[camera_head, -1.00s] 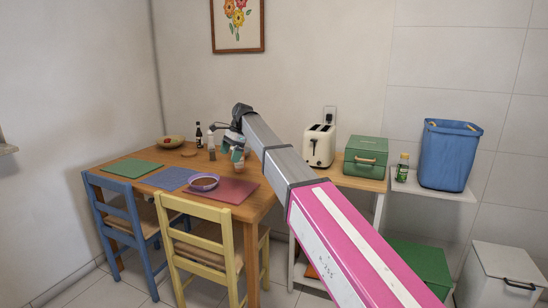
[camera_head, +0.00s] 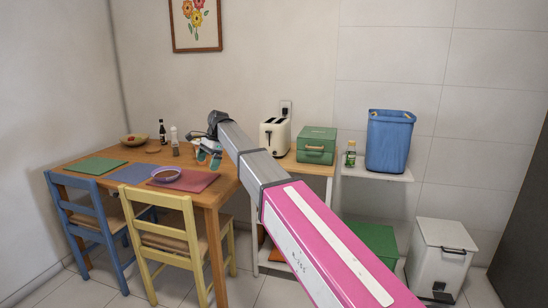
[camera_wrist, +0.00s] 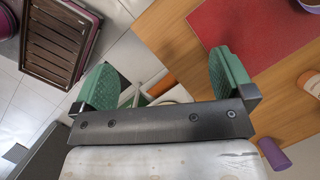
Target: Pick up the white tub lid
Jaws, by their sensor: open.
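I cannot make out a loose white tub lid for certain in either view. In the wrist view a pale curved edge (camera_wrist: 178,95) shows low between the fingers, partly hidden by my gripper, and I cannot tell what it is. My gripper (camera_head: 208,158) is open, above the right end of the wooden table in the head view. In the wrist view my gripper (camera_wrist: 165,80) has its two green fingers wide apart, with nothing held between them. One finger is over the tabletop side, the other over the floor side.
The wooden table (camera_head: 222,184) carries a red mat (camera_head: 205,180), a purple bowl (camera_head: 166,174) and bottles. A toaster (camera_head: 274,138) and green box (camera_head: 316,146) stand on a side stand. A blue bin (camera_head: 390,142) is on a shelf. A white bin (camera_head: 440,262) and chairs stand on the floor.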

